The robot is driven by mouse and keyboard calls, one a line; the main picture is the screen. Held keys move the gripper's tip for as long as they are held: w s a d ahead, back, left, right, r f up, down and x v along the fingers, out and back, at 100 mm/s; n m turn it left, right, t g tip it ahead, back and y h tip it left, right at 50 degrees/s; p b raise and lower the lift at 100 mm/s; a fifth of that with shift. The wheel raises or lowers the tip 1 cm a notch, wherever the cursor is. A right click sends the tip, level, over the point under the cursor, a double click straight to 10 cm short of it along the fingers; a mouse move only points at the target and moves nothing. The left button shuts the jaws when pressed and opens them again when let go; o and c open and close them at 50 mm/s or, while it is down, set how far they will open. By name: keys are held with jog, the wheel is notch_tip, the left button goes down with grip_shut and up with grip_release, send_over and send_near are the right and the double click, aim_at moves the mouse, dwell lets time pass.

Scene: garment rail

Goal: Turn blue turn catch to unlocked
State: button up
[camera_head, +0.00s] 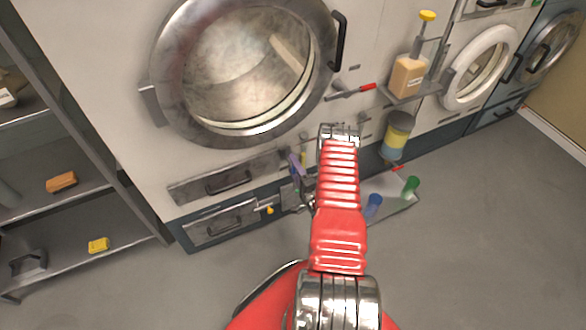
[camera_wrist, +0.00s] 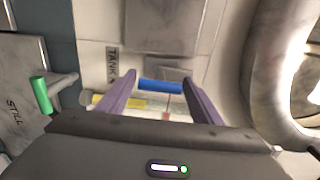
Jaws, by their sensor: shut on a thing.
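The blue turn catch (camera_wrist: 160,86) shows in the wrist view as a short blue bar lying level across the picture. It spans the gap between the purple fingers of my gripper (camera_wrist: 160,78), and my gripper is shut on it. In the head view the purple fingers of my gripper (camera_head: 297,166) are at the machine's lower front, left of my red arm. The blue catch cannot be made out there. A small label reading TANK is up and left of the catch in the wrist view.
In the wrist view a yellow bar (camera_wrist: 104,100) is just left of the catch, and a green-ended handle (camera_wrist: 41,95) is further left near a STILL label. In the head view a soap bottle (camera_head: 407,76), a red-handled lever (camera_head: 352,91) and a round door (camera_head: 245,60) are nearby.

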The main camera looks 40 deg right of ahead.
jog(key=shift+s+f, duration=0.1)
jog(key=shift+f, duration=0.1)
jog(key=o, duration=1)
jog(key=shift+r, duration=0.1)
jog(key=v, duration=1.3)
jog(key=shift+s+a, duration=0.15)
jog(key=shift+s, duration=0.2)
